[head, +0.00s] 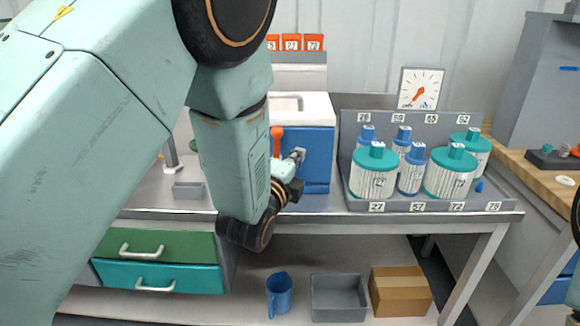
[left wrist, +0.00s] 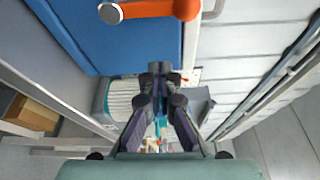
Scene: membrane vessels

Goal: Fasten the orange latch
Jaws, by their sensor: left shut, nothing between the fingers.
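The orange latch (head: 277,138) is on the front of a blue and white box (head: 318,155) on the bench, in the head view. In the left wrist view the latch (left wrist: 158,9) is a horizontal orange lever with a round knob at its right end and a metal pivot at its left, on the blue face (left wrist: 135,50). My left gripper (head: 299,153) is in front of the box, just right of the latch. In the left wrist view its fingers (left wrist: 158,68) are together and empty, apart from the lever. My right gripper is not in view.
A grey tray (head: 480,205) with teal-capped and blue-capped vessels stands right of the box. A gauge (head: 420,88) is behind it. Below are a blue jug (head: 279,294), a grey bin (head: 338,298) and a cardboard box (head: 400,291). Green and teal drawers (head: 160,276) are at lower left.

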